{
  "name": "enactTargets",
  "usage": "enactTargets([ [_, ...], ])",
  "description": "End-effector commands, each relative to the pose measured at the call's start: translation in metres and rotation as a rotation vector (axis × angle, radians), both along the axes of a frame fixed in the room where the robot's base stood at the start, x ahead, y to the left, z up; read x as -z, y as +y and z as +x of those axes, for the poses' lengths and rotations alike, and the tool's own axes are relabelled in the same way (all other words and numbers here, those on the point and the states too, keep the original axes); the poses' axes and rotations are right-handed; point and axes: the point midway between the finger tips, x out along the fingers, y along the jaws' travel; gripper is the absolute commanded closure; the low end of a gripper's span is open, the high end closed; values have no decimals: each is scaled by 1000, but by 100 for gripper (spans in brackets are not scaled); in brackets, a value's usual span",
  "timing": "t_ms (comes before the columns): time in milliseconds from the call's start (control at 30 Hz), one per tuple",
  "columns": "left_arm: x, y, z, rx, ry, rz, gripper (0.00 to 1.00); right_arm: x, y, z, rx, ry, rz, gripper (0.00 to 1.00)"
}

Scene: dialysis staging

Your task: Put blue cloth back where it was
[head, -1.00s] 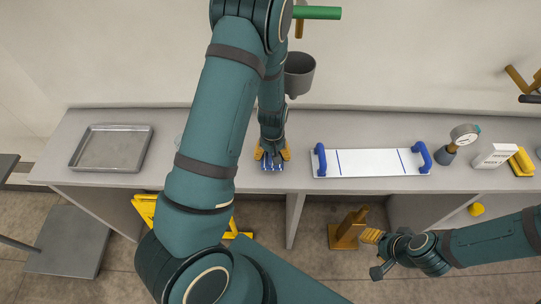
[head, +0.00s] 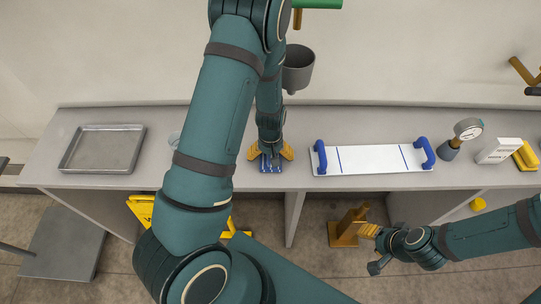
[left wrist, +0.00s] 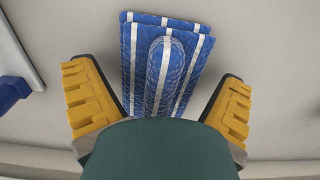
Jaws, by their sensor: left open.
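The blue cloth (left wrist: 165,60), folded and with white stripes, lies on the grey counter (head: 225,180) near its front edge. In the head view the cloth (head: 270,163) shows between the fingers of my left gripper (head: 270,154). In the left wrist view the left gripper (left wrist: 160,105) is open, with one yellow finger on each side of the cloth's near part and gaps between. My right gripper (head: 368,229) hangs low in front of the counter at the right, away from the cloth; its finger opening is too small to tell.
A metal tray (head: 103,149) is at the counter's left. A white board with blue handles (head: 370,160) lies right of the cloth. A gauge (head: 467,130), a white block (head: 498,151) and a yellow item (head: 525,156) stand farther right. A grey cup (head: 298,68) is on the wall behind.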

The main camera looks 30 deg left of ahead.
Motion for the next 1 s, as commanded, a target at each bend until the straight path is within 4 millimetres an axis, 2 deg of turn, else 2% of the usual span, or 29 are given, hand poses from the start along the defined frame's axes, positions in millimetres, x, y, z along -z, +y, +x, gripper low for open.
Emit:
enactTargets([
  [133,-6,0,0,0,-1,1,4,-5,0,0,0,0,1,53],
  [233,-18,0,1,0,-4,0,4,-5,0,0,0,0,1,53],
  [500,-75,-1,1,2,-6,0,4,-12,-1,0,0,0,2,53],
  [700,-108,-1,1,1,-3,-2,4,-17,0,0,-2,0,2,53],
  [833,-119,0,0,0,-1,0,4,-18,0,0,-2,0,2,53],
  [1000,-124,0,0,0,0,0,4,-18,0,0,-2,0,2,53],
])
